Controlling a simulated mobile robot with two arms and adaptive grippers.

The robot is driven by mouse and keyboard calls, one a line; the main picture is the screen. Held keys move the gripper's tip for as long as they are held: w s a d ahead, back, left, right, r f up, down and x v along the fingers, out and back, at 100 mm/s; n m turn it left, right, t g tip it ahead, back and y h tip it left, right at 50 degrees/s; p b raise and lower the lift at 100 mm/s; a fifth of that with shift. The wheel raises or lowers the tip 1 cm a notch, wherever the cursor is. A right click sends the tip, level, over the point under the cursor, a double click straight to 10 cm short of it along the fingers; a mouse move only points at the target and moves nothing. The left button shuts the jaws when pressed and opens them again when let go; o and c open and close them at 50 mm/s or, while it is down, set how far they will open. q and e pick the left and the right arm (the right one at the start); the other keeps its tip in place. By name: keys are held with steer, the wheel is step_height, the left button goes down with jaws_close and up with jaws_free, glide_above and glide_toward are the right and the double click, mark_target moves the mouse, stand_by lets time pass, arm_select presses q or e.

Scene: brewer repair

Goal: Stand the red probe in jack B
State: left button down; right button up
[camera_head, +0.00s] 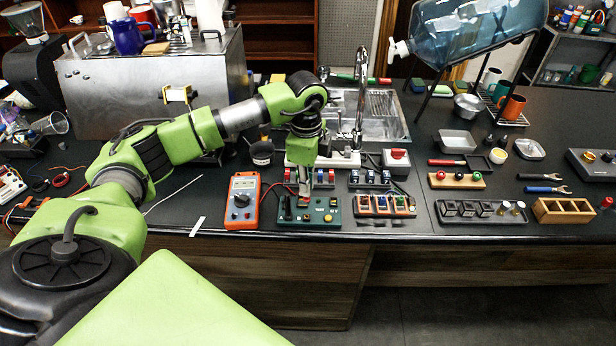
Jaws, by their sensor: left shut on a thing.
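The orange multimeter (242,201) lies on the dark bench, left of the green jack board (325,216). A red lead (272,187) arcs from the meter's side to my left gripper (305,197). The gripper points down over the left-middle of the board, shut on what appears to be the red probe; the probe itself is mostly hidden by the fingers. A dark upright probe (287,207) stands at the board's left end. The jack labels are too small to read, and I cannot tell whether the held probe touches a jack. My right gripper is out of view.
A block with orange parts (384,205) sits close to the board's right. Small racks (369,178) and the sink (375,115) lie behind. A strip of bench (180,212) left of the meter is mostly clear, and the front edge is near.

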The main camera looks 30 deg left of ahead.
mark_target(306, 199)
arm_select(q)
steer(key=shift+a+f+b, duration=0.1)
steer(key=shift+f+b, duration=0.2)
steer(key=shift+f, duration=0.45)
step_height(306, 199, down, 5)
steer(key=b, duration=0.3)
steer(key=shift+r+b, duration=0.15)
steer(key=shift+b, duration=0.2)
steer(key=shift+r, duration=0.2)
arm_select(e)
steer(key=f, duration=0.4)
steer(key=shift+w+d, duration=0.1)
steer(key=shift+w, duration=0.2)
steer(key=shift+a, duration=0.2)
arm_select(q)
steer(key=shift+f, duration=0.15)
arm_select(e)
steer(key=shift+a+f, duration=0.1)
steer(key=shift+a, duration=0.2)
arm_select(q)
steer(key=shift+f, duration=0.2)
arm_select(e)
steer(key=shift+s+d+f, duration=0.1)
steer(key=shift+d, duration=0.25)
